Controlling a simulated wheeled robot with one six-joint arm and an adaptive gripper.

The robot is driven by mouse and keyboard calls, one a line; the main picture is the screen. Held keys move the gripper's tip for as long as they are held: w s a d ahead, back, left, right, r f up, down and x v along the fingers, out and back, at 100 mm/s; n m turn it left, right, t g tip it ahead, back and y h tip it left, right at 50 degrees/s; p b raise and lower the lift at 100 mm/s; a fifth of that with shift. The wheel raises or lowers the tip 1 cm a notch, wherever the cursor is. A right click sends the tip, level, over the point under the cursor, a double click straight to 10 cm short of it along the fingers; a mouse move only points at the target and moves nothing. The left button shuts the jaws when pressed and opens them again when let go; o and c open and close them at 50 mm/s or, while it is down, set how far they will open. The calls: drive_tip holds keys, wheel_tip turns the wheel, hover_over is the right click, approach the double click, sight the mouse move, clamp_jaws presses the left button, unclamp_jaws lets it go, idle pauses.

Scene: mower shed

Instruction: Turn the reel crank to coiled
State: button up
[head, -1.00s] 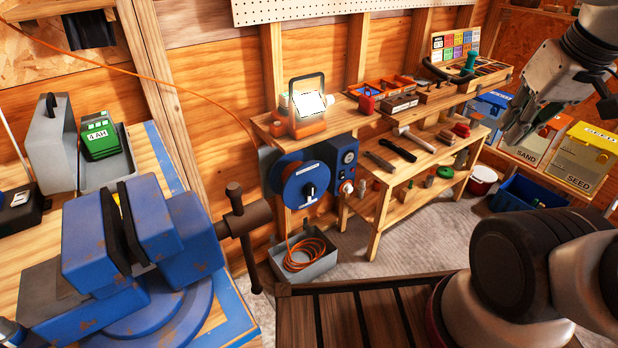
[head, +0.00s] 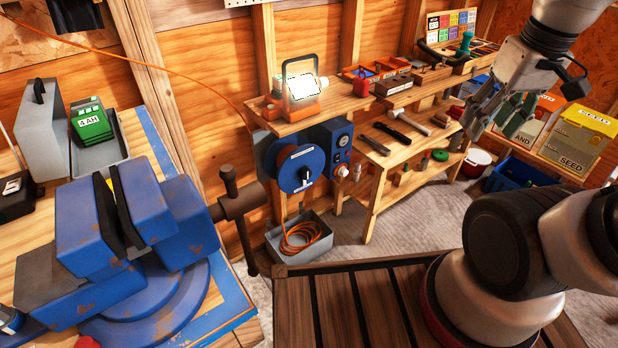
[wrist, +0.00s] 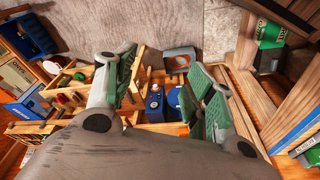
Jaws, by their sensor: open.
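A grey box (head: 300,243) on the floor below holds coiled orange hose (head: 303,240). My gripper (head: 497,115) is open and empty, held high at the right, well apart from the reel. In the wrist view my gripper's fingers (wrist: 160,92) are spread, and part of the blue reel (wrist: 174,98) shows beyond them. The crank's setting is too small to read.
A blue control box (head: 338,150) with a gauge sits right of the reel. A work light (head: 300,88) stands above it. A large blue vise (head: 140,220) fills the left foreground. Yellow seed bins (head: 577,138) are at the right. Grey floor is open before the shelves.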

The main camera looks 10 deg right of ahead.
drive_tip(key=w+a+f+n+g, duration=0.15)
drive_tip(key=w+f+g, duration=0.35)
drive_tip(key=f, duration=0.6)
drive_tip(key=m+t+y, duration=0.4)
drive_tip(key=t+y, duration=0.5)
drive_tip(key=t, duration=0.9)
approach(308, 175)
drive_tip(key=w, duration=0.1)
drive_tip(key=shift+m, duration=0.25)
drive_tip(key=x, duration=0.8)
drive_tip(key=shift+s+a, duration=0.1)
drive_tip(key=shift+a, duration=0.1)
